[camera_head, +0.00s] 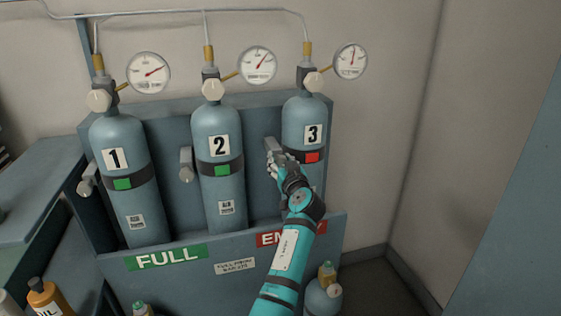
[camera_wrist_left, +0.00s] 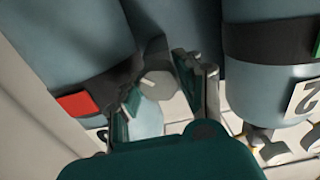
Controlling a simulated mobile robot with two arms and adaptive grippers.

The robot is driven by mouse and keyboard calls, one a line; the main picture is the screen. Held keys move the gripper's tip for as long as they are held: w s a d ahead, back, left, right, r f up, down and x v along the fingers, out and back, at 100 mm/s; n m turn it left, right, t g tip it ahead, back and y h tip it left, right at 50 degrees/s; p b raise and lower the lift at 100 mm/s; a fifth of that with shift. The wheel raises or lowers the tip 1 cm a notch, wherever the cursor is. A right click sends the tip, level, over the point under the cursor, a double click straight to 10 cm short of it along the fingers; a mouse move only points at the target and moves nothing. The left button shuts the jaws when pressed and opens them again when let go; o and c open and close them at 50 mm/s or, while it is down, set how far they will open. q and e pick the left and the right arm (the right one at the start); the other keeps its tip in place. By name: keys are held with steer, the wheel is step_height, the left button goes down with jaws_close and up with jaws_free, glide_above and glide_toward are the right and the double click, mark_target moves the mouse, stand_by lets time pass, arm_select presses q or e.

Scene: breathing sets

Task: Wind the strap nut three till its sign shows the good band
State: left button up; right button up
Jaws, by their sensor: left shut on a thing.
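Cylinder three (camera_head: 304,112) stands at the right of the rack with a dark strap around it. The sign (camera_head: 312,157) on that strap shows red; it also shows red in the left wrist view (camera_wrist_left: 76,105). Strap nut three (camera_wrist_left: 158,86) is a grey knob on the strap's side facing cylinder two. My left gripper (camera_head: 277,157) reaches up to this nut, with its fingers (camera_wrist_left: 163,96) on either side of it, shut on it. The fingers partly hide the nut in the head view. My right gripper is in neither view.
Cylinder one (camera_head: 120,195) and cylinder two (camera_head: 222,190) show green signs, with their strap nuts (camera_head: 88,184) (camera_head: 187,165) at their left sides. The rack's front board (camera_head: 205,270) runs below. A small cylinder (camera_head: 323,298) stands on the floor right of my arm.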

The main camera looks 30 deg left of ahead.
arm_select(q)
steer(key=c, duration=0.3)
steer(key=shift+c, duration=0.2)
steer(key=m, duration=0.3)
steer(key=shift+m+b, duration=0.3)
steer(key=shift+b, duration=0.05)
steer(key=shift+w+r+m+p, duration=0.1)
steer(key=shift+m+p, duration=0.2)
steer(key=shift+m, duration=1.9)
steer(key=o, duration=1.2)
